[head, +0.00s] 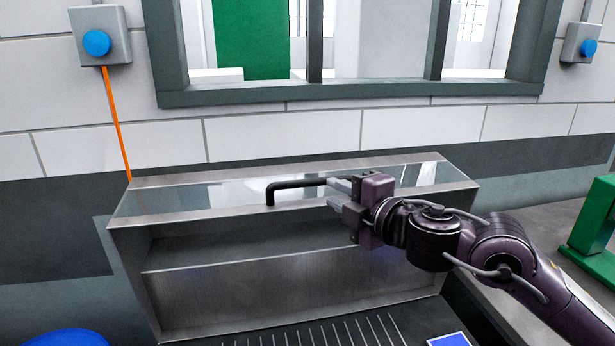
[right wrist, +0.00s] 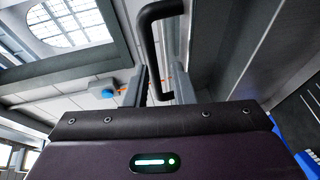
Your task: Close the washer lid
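The washer (head: 290,295) is a grey metal box against the wall, with its inside showing below the raised lid. The lid (head: 235,190) has a metal frame and a glassy panel, and stands open along the top. Its black bent handle (head: 290,185) sticks out near the middle. My right gripper (head: 335,194) reaches in from the right, its fingers apart at the handle's right end. In the right wrist view the handle (right wrist: 152,45) passes between the two fingers (right wrist: 163,88), nearer the left one; I cannot tell whether they touch. My left gripper is out of view.
A window (head: 350,92) is in the wall behind. Grey boxes with blue buttons (head: 97,43) hang left and right, an orange cable (head: 117,125) below the left one. A green object (head: 595,225) stands at right, a blue round object (head: 65,338) at lower left.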

